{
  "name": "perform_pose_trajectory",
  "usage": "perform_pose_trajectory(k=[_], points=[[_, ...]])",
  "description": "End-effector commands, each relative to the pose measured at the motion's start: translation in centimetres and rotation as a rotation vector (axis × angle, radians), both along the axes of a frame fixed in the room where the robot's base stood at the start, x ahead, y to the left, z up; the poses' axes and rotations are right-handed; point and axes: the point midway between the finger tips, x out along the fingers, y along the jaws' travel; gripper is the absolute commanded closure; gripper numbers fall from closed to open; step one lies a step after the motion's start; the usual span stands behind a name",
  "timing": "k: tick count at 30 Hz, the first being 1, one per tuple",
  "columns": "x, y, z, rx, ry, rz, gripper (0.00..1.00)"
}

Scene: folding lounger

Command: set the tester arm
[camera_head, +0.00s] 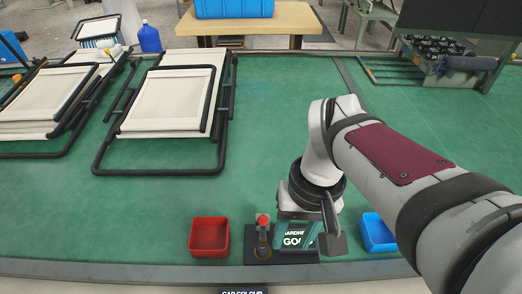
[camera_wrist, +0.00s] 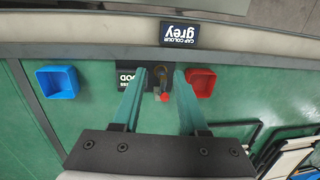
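The tester is a small dark unit (camera_head: 290,258) at the table's front edge, with a panel (camera_head: 294,240) whose partly covered text starts "HARDNE" and "GO". Its short brownish arm (camera_head: 263,243) stands at the unit's left, topped by a red knob (camera_head: 263,219). My gripper (camera_wrist: 159,74) points down over the tester. In the wrist view its two fingers are apart, and the red knob (camera_wrist: 165,97) shows in the gap between them. I see no contact with either finger. The left finger covers part of the panel (camera_wrist: 125,76) there.
A red tray (camera_head: 209,237) stands left of the tester and a blue tray (camera_head: 378,232) right of it. A sign (camera_wrist: 180,34) at the front edge reads "CAP COLOUR grey". Folded lounger frames (camera_head: 170,105) lie at the left. The green table's middle is clear.

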Motion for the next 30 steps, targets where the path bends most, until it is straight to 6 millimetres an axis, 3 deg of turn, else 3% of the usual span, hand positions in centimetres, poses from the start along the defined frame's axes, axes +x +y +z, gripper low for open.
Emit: perform_pose_trajectory(k=[1,3,6,8,13,24,30], points=[[3.6,0.7,0.2,-0.008,-0.007,0.14,0.46],[8.0,1.7,0.0,-0.017,-0.021,0.331,0.36],[12.1,2.9,-0.7,-0.025,-0.038,0.521,0.36],[13.3,3.3,-1.0,-0.028,-0.043,0.581,0.36],[13.6,3.6,-3.5,-0.029,-0.044,0.611,0.36],[13.1,4.2,-13.6,-0.03,-0.044,0.605,0.36],[13.0,4.3,-16.3,-0.031,-0.046,0.603,0.36]])
